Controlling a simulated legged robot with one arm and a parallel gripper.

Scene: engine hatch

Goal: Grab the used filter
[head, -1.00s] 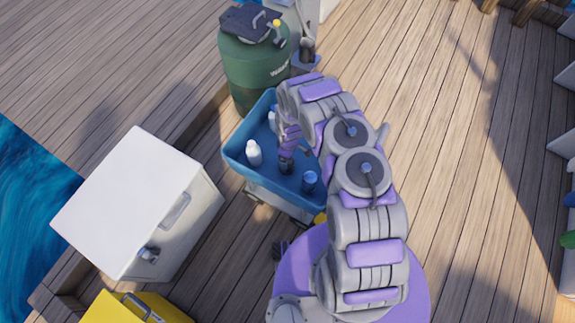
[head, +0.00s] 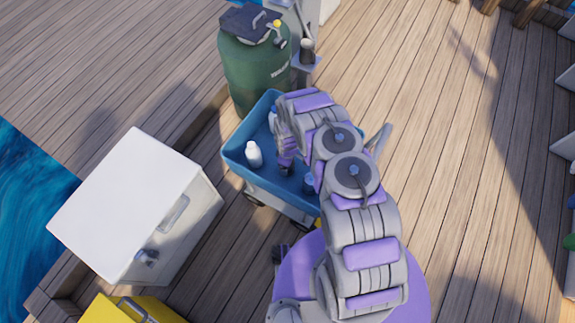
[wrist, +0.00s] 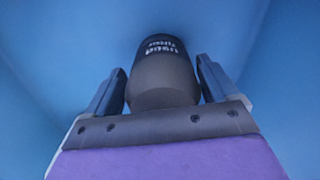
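The used filter (wrist: 162,75) is a dark grey cylinder with pale lettering on its black end. In the wrist view it stands between the two fingers of my gripper (wrist: 161,85), inside the blue tray. The fingers are spread, one on each side, with thin gaps at the tips; contact lower down cannot be made out. In the head view my gripper (head: 285,160) reaches down into the blue tray (head: 237,163), and my arm hides much of the filter.
A green barrel (head: 255,75) is behind the tray. A white box (head: 130,200) stands on the left.

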